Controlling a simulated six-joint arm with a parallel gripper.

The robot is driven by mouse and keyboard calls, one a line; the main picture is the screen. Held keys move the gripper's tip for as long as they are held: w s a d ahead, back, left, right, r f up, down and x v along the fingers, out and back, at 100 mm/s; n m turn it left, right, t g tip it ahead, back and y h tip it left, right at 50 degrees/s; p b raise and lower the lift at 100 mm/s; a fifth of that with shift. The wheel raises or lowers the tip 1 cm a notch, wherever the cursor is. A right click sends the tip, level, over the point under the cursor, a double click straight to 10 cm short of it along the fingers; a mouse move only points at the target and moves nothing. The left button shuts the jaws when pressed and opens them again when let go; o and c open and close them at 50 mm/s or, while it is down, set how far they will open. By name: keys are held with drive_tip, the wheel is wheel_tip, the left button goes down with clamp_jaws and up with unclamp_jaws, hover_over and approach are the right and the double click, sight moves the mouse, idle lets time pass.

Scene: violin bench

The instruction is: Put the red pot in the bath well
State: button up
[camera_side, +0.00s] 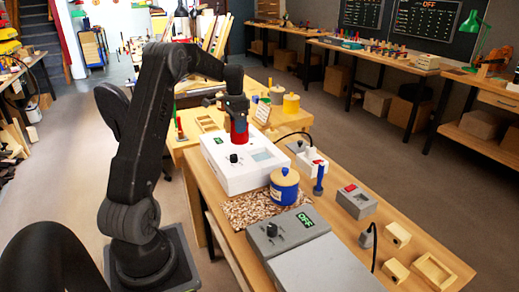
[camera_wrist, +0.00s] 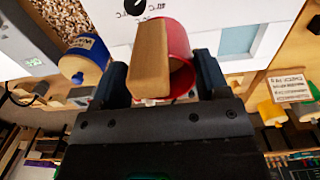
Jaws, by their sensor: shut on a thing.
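The red pot (camera_side: 239,130) is held by my gripper (camera_side: 235,106) over the back part of the white bath box (camera_side: 238,178). In the wrist view the pot (camera_wrist: 179,42) is between the two dark fingers (camera_wrist: 160,80), with a tan wooden piece (camera_wrist: 150,72) in front of it. The bath's pale blue rectangular well (camera_side: 262,156) lies on its top and shows beside the pot in the wrist view (camera_wrist: 238,40). The pot is outside the well's visible outline. I cannot tell whether its base touches the box.
A blue pot with a wooden lid (camera_side: 284,186) stands on a speckled mat (camera_side: 245,211) in front of the bath. A grey unit with a green display (camera_side: 290,230) is nearer. A white block with a red switch (camera_side: 312,160) and a blue-handled tool (camera_side: 319,178) stand right.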

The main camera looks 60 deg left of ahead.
drive_tip(key=shift+w+d+f, duration=0.5)
drive_tip(key=shift+w+f, duration=0.7)
drive_tip(key=shift+f, duration=0.25)
drive_tip(key=shift+w+d+f, duration=0.45)
drive_tip(key=shift+w+f, duration=0.8)
drive_tip(key=shift+f, duration=0.2)
drive_tip(key=shift+w+d+f, duration=0.5)
drive_tip(key=shift+w+f, duration=0.7)
drive_tip(key=shift+f, duration=0.25)
drive_tip(key=shift+f, duration=0.1)
drive_tip(key=o, duration=1)
drive_tip(key=shift+f, duration=0.1)
drive_tip(key=shift+c, duration=0.2)
